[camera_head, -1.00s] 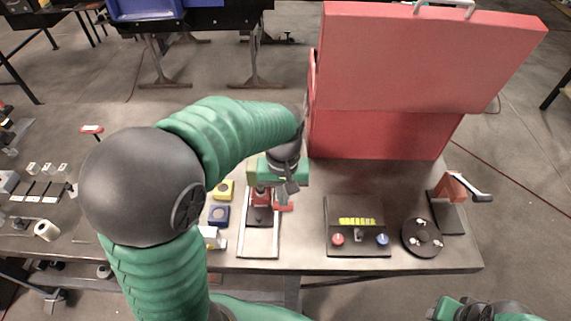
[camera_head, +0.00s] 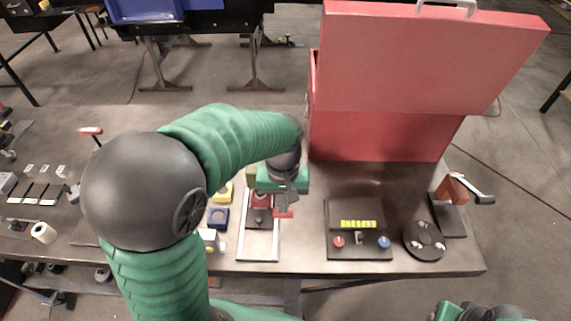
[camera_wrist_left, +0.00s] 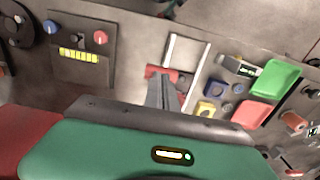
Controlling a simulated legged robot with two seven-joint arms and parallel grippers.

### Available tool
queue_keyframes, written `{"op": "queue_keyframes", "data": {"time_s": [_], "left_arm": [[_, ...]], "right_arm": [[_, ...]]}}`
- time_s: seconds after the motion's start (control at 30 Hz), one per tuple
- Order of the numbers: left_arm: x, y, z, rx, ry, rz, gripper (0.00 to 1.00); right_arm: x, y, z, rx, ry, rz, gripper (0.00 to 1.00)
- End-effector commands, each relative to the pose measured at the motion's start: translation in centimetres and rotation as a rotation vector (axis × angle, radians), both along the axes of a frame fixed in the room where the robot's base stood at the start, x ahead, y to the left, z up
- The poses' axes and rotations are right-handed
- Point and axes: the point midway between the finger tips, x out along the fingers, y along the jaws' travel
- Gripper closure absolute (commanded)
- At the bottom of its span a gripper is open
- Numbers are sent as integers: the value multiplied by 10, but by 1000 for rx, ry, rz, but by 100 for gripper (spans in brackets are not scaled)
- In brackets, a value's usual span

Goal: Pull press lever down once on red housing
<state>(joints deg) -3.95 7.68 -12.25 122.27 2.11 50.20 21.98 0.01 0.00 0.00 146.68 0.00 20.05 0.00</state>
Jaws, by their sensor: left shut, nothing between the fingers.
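A small press with a red housing (camera_head: 262,199) stands on a pale-framed base plate (camera_head: 258,247) near the middle of the table's front. My left gripper (camera_head: 286,200) is shut and empty, right over the red part at its right side. In the left wrist view the shut fingers (camera_wrist_left: 162,95) overlap the red part (camera_wrist_left: 155,71), and I cannot tell whether they touch it. The gripper body hides the upper part of the press, and no lever can be made out clearly. My right gripper (camera_head: 452,309) shows only in part at the bottom right; its fingers cannot be made out.
A large red box (camera_head: 385,135) stands behind. To the right are a button panel (camera_head: 358,212), a black round disc (camera_head: 424,240) and a red-and-black cranked device (camera_head: 452,190). Blue (camera_head: 218,217) and yellow (camera_head: 224,192) blocks lie close to the left of the press.

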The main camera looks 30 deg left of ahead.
Motion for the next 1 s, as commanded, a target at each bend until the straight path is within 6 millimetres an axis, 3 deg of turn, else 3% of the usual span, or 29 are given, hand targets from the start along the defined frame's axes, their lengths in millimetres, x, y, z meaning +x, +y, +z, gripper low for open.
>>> {"op": "queue_keyframes", "data": {"time_s": [0.5,1.0], "left_arm": [[-1,0,-21,0,0,0,100],[-1,0,-27,0,1,0,100]], "right_arm": [[0,0,-13,0,0,0,64],[0,0,-17,0,0,0,64]]}}
